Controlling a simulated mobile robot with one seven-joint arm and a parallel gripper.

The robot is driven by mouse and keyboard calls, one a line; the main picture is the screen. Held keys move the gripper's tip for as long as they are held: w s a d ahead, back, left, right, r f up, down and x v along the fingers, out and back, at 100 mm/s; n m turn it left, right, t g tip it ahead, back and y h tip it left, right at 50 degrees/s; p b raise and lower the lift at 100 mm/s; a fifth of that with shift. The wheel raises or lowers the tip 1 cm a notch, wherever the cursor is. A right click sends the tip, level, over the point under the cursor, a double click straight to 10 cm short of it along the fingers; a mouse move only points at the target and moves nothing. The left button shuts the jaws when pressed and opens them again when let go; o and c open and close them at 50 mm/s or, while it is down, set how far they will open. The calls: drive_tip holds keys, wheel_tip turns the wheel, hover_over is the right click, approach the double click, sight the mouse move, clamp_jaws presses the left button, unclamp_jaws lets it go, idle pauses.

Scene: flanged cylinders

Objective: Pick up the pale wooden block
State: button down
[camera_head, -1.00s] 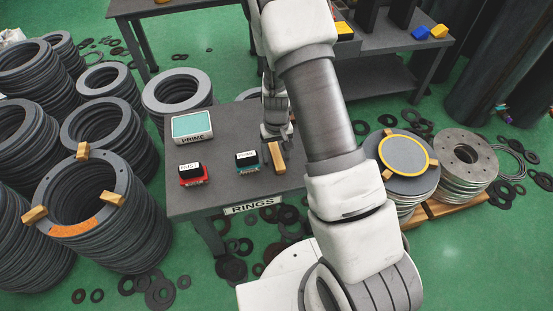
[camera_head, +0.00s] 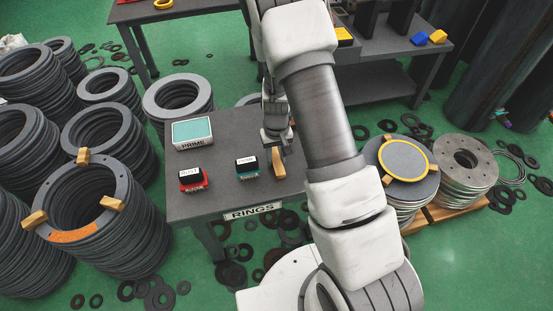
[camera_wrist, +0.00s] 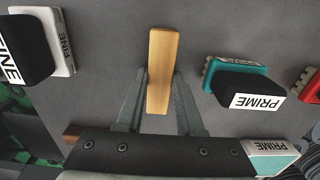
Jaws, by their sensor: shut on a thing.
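The pale wooden block (camera_head: 278,165) is a narrow, oblong piece at the right part of the grey table (camera_head: 225,150), beside my arm. My gripper (camera_head: 277,146) is at the far end of the block, pointing down. In the wrist view, the block (camera_wrist: 163,58) lies lengthwise between the two grey fingers of my gripper (camera_wrist: 160,78).
A teal brush-like tool labelled PRIME (camera_head: 246,168) is close to the block's left. A red one (camera_head: 192,180) and a white PRIME tray with a teal top (camera_head: 192,133) stand farther left. Stacks of dark rings (camera_head: 107,205) crowd the floor at left.

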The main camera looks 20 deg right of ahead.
drive_tip(key=r, duration=0.1)
drive_tip(key=r+p, duration=0.1)
drive_tip(key=r, duration=0.1)
drive_tip(key=d+r+p, duration=0.1)
drive_tip(key=shift+s+r, duration=0.25)
drive_tip(key=shift+r, duration=0.15)
drive_tip(key=s+d+r+p, duration=0.2)
drive_tip(key=s+d+r, duration=0.3)
drive_tip(key=d, duration=0.4)
drive_tip(key=shift+s+r, duration=0.15)
drive_tip(key=shift+r, duration=0.35)
drive_tip(key=shift+d, duration=0.1)
wheel_tip(320, 180, up, 6)
drive_tip(key=p, duration=1.5)
hover_over(280, 161)
drive_tip(key=s, duration=0.5)
drive_tip(key=shift+s+a+r+p, duration=0.25)
drive_tip(key=shift+a+p, duration=0.1)
drive_tip(key=shift+p, duration=0.4)
